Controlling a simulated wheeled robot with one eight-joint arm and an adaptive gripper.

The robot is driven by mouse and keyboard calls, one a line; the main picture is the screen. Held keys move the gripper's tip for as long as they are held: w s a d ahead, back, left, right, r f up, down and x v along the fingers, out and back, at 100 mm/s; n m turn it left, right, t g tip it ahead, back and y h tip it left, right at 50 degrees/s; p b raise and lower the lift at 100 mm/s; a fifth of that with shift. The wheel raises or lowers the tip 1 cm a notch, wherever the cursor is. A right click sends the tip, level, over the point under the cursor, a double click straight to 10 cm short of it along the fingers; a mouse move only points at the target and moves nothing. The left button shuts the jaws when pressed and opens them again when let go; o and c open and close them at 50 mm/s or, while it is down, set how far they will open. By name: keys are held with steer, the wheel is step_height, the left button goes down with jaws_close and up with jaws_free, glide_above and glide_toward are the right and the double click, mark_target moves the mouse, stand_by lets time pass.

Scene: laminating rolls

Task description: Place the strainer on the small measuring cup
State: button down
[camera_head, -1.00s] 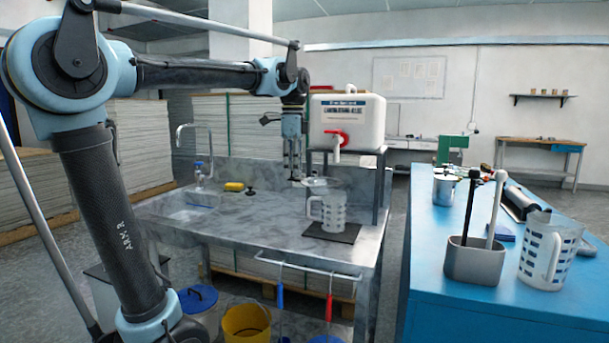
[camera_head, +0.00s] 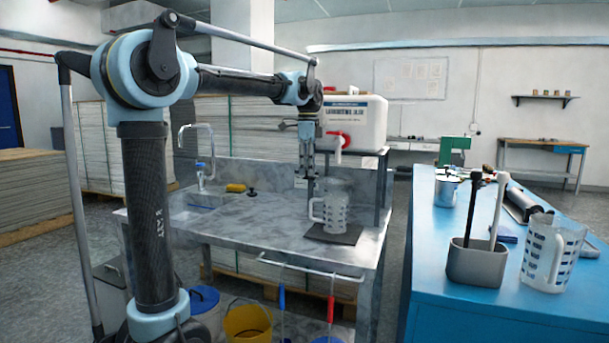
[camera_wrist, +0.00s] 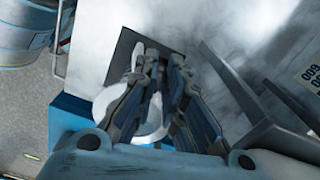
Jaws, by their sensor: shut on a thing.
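The measuring cup (camera_head: 335,212), a clear jug with a handle on its left, stands upright on a dark mat (camera_head: 328,235) on the metal table. My gripper (camera_head: 310,192) points down just left of its rim. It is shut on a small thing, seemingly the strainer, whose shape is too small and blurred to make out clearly. A greyish shape shows at the cup's top; I cannot tell whether it touches the rim. In the wrist view, my gripper's fingers (camera_wrist: 155,65) cover part of the whitish cup (camera_wrist: 150,130) and hide what they hold.
A white canister with a red tap (camera_head: 352,122) stands on a rack behind the cup. On the blue bench (camera_head: 425,260) are another clear jug (camera_head: 551,255), a grey holder (camera_head: 476,265) with upright tools and a metal can (camera_head: 446,190).

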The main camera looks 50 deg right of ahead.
steer(key=shift+f, duration=0.95)
steer(key=shift+f, duration=0.35)
steer(key=c, duration=1.7)
jaws_free()
step_height(320, 180, up, 13)
steer(key=shift+f, duration=0.15)
